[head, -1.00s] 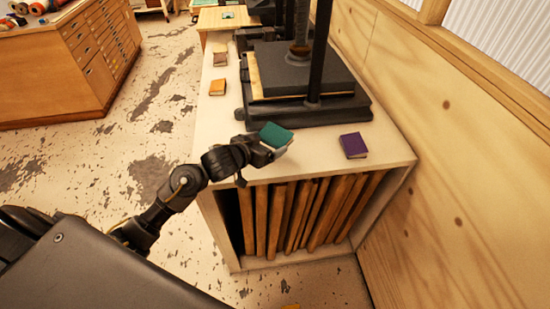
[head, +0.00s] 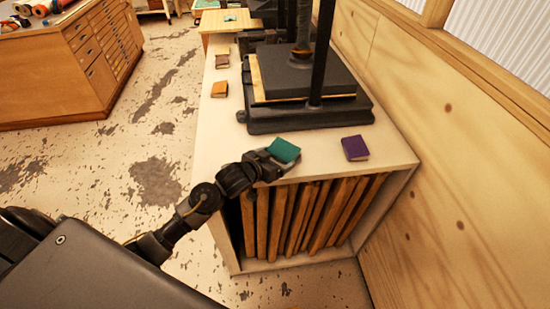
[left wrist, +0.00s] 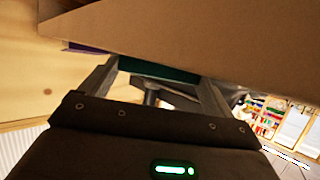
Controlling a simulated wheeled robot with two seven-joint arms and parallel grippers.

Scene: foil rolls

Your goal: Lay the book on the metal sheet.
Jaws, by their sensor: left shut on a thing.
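A teal book (head: 284,150) is held in my left gripper (head: 270,160) over the front edge of the pale bench top. In the left wrist view my left gripper (left wrist: 160,76) has the teal book (left wrist: 158,70) between its fingers, close to the bench surface; whether the book touches it I cannot tell. A dark flat plate (head: 310,82) lies in the press behind the book; I cannot tell whether it is the metal sheet, and no other clear metal sheet shows. My right gripper is not in view.
A purple book (head: 355,148) lies right of the held book. Orange (head: 219,89) and brown (head: 222,61) books lie along the left edge of the bench (head: 215,140). The press base (head: 330,115) with its upright posts stands close behind. A wooden wall (head: 460,150) borders the right.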

